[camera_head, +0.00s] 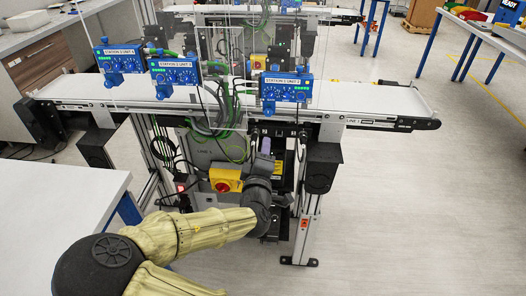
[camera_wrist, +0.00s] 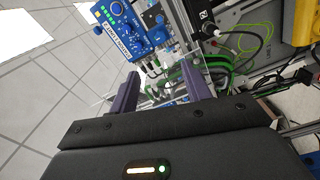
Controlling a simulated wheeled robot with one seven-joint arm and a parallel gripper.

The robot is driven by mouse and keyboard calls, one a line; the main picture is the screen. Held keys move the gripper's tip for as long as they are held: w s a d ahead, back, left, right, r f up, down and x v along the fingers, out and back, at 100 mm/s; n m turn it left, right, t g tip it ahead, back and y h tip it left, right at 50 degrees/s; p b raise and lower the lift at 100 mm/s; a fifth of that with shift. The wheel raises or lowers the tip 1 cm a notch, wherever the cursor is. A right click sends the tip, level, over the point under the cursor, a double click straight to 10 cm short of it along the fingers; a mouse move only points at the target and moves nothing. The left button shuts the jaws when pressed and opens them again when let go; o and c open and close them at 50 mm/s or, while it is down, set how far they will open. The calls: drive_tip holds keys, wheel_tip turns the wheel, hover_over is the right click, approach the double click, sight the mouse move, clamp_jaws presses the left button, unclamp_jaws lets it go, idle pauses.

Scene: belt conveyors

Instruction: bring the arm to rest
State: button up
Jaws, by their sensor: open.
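My arm (camera_head: 190,232) reaches from the lower left of the head view toward the front of the conveyor frame. My gripper (camera_head: 265,147) is at its far end, below the belt and right of the yellow switch box, partly hidden by my own wrist. In the wrist view my gripper (camera_wrist: 161,72) shows two dark purple fingers standing apart. Nothing is held between them. Cables and a blue control unit (camera_wrist: 132,35) show beyond the fingertips.
The conveyor (camera_head: 370,101) crosses above my gripper and carries several blue units (camera_head: 285,88). A yellow box with a red switch (camera_head: 225,180) is close to my wrist. A white table (camera_head: 60,195) stands at left. The floor (camera_head: 420,210) at right is clear.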

drive_tip(key=shift+w, duration=0.1)
drive_tip(key=s+d+f+m+g+h+p, duration=0.1)
drive_tip(key=s+d+f+m+g+p, duration=0.35)
drive_tip(key=d+f+m+g, duration=0.5)
drive_tip(key=s+d+r+m+g+y+p, duration=0.1)
drive_tip(key=s+d+r+m+g+p, duration=0.1)
drive_tip(key=s+r, duration=0.4)
drive_tip(key=s+d+r+m+g+y+p, duration=0.2)
drive_tip(key=s+d+r+g, duration=0.1)
drive_tip(key=s+r, duration=0.3)
drive_tip(key=shift+s+r+g, duration=0.15)
drive_tip(key=shift+s+g, duration=0.2)
drive_tip(key=shift+s, duration=0.85)
